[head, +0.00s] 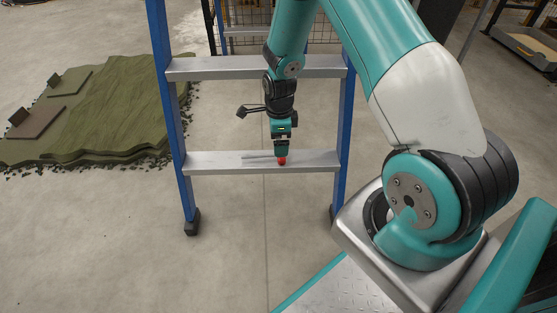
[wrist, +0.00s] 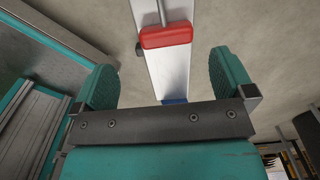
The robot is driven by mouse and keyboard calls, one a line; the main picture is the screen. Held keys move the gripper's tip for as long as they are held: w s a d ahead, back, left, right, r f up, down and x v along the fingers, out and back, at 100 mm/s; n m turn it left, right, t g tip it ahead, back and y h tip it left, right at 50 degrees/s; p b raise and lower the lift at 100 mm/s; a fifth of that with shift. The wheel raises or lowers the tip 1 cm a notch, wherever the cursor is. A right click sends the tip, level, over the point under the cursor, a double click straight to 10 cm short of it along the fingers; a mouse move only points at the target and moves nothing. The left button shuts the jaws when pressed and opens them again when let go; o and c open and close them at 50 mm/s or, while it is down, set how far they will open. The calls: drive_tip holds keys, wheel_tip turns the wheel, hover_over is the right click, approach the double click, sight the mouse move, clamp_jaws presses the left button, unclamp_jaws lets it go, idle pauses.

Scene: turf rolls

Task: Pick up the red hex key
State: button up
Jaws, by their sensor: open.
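The red hex key shows in the wrist view as a red handle (wrist: 166,37) with a thin metal shaft (wrist: 162,12) running to the top edge. It lies on a silver ladder step (wrist: 172,72). In the head view its red part (head: 281,161) shows just under my gripper (head: 281,153), on the lower step (head: 215,163). In the wrist view my gripper (wrist: 163,65) is open, with its two teal fingers wide apart. The handle lies beyond the fingertips, roughly centred between them, and nothing is held. The shaft's far end is cut off in the wrist view.
The ladder has blue side rails (head: 169,120) and a higher step (head: 215,68) behind my arm. A stack of green turf (head: 110,110) lies on the floor to the left. A low tray (head: 525,45) stands at the far right. The concrete floor before the ladder is clear.

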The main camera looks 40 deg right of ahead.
sight(282, 161)
drive_tip(key=f+b, duration=0.1)
drive_tip(key=f, duration=0.1)
drive_tip(key=f+b, duration=0.1)
drive_tip(key=f, duration=0.1)
drive_tip(key=f+b, duration=0.2)
drive_tip(key=f, duration=0.1)
drive_tip(key=shift+w+d, duration=0.1)
drive_tip(key=shift+w, duration=0.25)
drive_tip(key=shift+r, duration=0.15)
drive_tip(key=c, duration=0.9)
